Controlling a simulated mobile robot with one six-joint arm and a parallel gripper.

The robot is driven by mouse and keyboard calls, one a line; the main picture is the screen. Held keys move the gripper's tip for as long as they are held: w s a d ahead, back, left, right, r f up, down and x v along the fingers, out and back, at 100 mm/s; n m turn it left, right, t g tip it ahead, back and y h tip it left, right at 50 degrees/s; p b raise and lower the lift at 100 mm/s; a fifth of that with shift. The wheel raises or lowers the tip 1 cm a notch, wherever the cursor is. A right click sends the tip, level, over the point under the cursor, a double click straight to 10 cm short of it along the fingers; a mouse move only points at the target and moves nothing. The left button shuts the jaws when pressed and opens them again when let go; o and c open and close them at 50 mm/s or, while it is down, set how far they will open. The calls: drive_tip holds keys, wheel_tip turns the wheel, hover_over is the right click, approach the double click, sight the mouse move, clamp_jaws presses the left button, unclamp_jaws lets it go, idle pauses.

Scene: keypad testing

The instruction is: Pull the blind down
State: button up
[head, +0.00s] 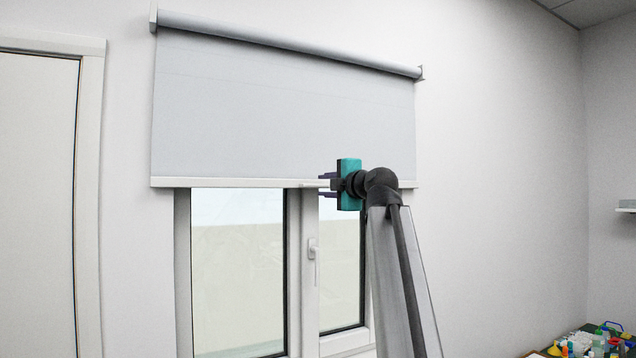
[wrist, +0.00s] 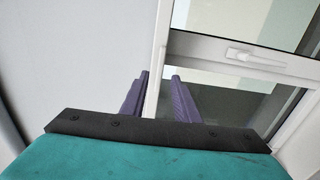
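The grey roller blind (head: 285,105) hangs over the upper part of the window, with a white bottom bar (head: 235,182) along its lower edge. My gripper (head: 322,186) is at the right half of this bar, one finger above its line and one below. In the wrist view, the two purple fingers of my gripper (wrist: 160,76) are apart, with the white bar (wrist: 158,65) lined up between them. The fingers look open, with small gaps on both sides of the bar. I cannot tell how deep the bar sits between them.
Below the blind is a window with a white frame (head: 301,270) and a handle (head: 313,250). A white door (head: 35,200) is at the left. Several colourful items (head: 595,342) lie at the lower right. The wall right of the window is clear.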

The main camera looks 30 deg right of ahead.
sight(316, 186)
drive_tip(key=shift+w+p, duration=0.8)
drive_tip(key=shift+w, duration=1.7)
clamp_jaws()
